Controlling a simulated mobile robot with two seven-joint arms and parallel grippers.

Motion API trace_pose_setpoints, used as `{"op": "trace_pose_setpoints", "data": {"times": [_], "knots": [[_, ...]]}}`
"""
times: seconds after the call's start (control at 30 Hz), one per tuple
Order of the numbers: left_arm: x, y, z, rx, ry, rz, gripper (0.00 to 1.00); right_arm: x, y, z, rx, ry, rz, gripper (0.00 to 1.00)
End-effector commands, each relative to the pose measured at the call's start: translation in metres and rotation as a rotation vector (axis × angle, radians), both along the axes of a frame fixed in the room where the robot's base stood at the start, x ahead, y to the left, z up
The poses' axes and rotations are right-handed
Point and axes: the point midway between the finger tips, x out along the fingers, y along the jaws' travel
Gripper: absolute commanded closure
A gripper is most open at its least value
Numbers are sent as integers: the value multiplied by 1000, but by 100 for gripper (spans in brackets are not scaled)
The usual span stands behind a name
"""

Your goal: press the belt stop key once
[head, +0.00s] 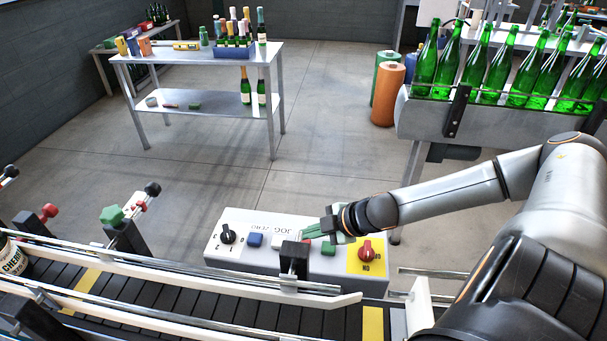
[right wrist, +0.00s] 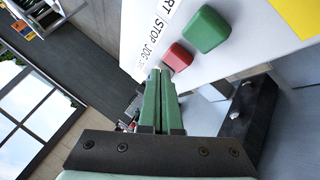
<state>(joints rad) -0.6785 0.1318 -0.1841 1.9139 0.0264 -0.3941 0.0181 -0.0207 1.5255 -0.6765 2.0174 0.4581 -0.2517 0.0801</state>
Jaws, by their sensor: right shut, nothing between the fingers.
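The control box (head: 340,284) stands behind the conveyor. In the right wrist view the red stop key (right wrist: 178,57) sits between the green start key (right wrist: 206,30) and my fingertips. My right gripper (right wrist: 161,76) is shut and empty, its green fingertips close beside the red key; I cannot tell whether they touch it. In the head view the right gripper (head: 304,233) is over the box, and the red key is hidden there. My left gripper is not in view.
The conveyor (head: 200,304) with its rails runs along the front. A black clamp block (head: 294,257) stands before the box, close to my fingers. A dark bottle (head: 12,258) is at the left. Green bottles (head: 470,62) stand at the back right.

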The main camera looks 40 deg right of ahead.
Motion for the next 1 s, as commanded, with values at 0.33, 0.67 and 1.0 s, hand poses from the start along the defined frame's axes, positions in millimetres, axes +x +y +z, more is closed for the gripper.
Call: {"op": "trace_pose_setpoints", "data": {"times": [0.33,0.67,1.0], "knots": [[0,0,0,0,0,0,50,0,0,0,0,0,0,100],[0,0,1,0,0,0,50,0,0,-5,1,0,-1,100],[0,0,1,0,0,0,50,0,0,-9,0,0,0,100]]}}
